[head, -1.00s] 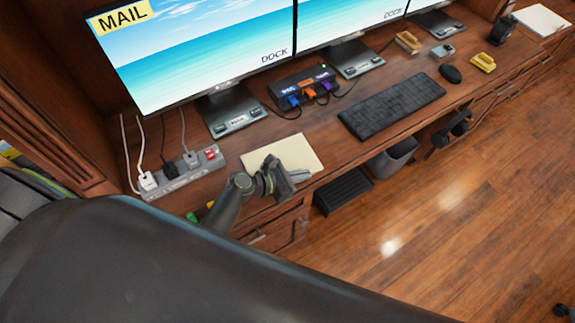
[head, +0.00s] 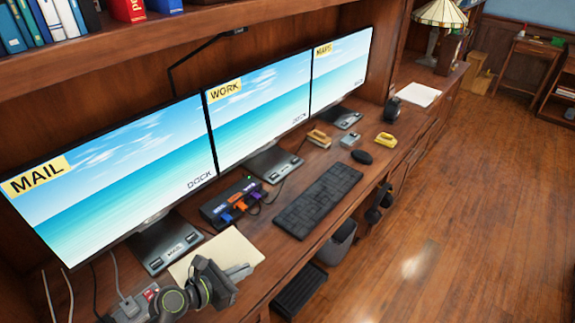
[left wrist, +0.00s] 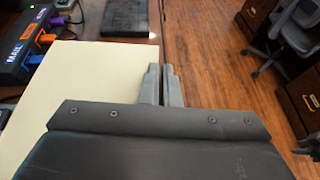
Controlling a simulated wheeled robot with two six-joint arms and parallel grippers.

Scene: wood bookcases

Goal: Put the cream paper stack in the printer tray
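The cream paper stack (head: 222,248) lies flat on the desk in front of the left monitor. It fills much of the left half of the left wrist view (left wrist: 80,85). My left gripper (head: 244,271) is over the stack's front edge, by the desk's front edge. In the left wrist view its fingers (left wrist: 163,80) are side by side with only a thin slit, and no paper shows between them. They overlap the stack's right edge there; I cannot tell whether they touch it. My right gripper is not in view. I see no printer tray.
A dock with coloured plugs (head: 228,205) and a keyboard (head: 318,200) lie beyond the stack. A power strip (head: 130,308) is at the lower left. Three monitors line the back. A white flat sheet (head: 415,94) lies farther right. The floor on the right is open.

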